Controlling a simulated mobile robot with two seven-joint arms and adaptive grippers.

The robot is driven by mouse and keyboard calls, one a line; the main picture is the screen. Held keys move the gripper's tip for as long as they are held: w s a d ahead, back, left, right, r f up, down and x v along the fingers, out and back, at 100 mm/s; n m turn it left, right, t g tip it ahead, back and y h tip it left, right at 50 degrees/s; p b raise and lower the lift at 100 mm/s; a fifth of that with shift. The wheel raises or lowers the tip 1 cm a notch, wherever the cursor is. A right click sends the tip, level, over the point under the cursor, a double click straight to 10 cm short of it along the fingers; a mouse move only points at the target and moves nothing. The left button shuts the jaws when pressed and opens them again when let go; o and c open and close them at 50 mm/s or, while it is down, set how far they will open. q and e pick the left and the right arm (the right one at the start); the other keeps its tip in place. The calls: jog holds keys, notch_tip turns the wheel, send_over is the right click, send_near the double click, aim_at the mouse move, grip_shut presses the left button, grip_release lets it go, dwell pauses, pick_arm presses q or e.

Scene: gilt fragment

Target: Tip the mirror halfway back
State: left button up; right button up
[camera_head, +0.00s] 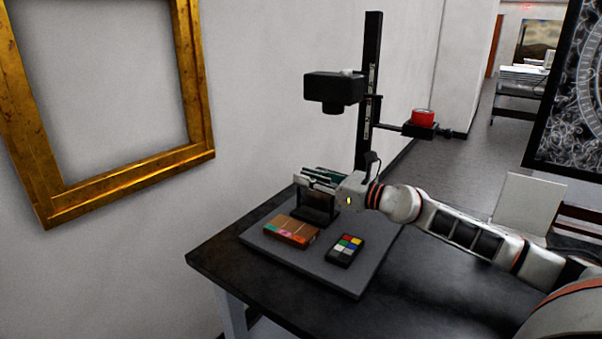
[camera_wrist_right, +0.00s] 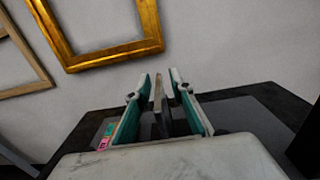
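My right gripper (camera_head: 318,179) reaches in from the right over a small dark stand (camera_head: 314,214) on the grey base board. In the wrist view, its two teal-lined fingers (camera_wrist_right: 161,108) are apart, with a thin upright plate (camera_wrist_right: 158,93) between them. This plate appears to be the mirror, seen nearly edge-on. Gaps show between it and the fingers, so the gripper does not look closed on it. The gripper hides most of the plate in the head view, and its tilt is hard to tell. My left gripper is not in view.
A black column (camera_head: 370,60) with a camera (camera_head: 334,89) and a side arm carrying a red object (camera_head: 423,117) rises behind. A brown box (camera_head: 291,231) and a colour chart (camera_head: 345,250) lie in front on the board (camera_head: 352,287). A gilt frame (camera_head: 130,179) hangs left.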

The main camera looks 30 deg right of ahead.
jog(key=shift+x, duration=1.3)
jog(key=shift+c, duration=0.3)
grip_shut()
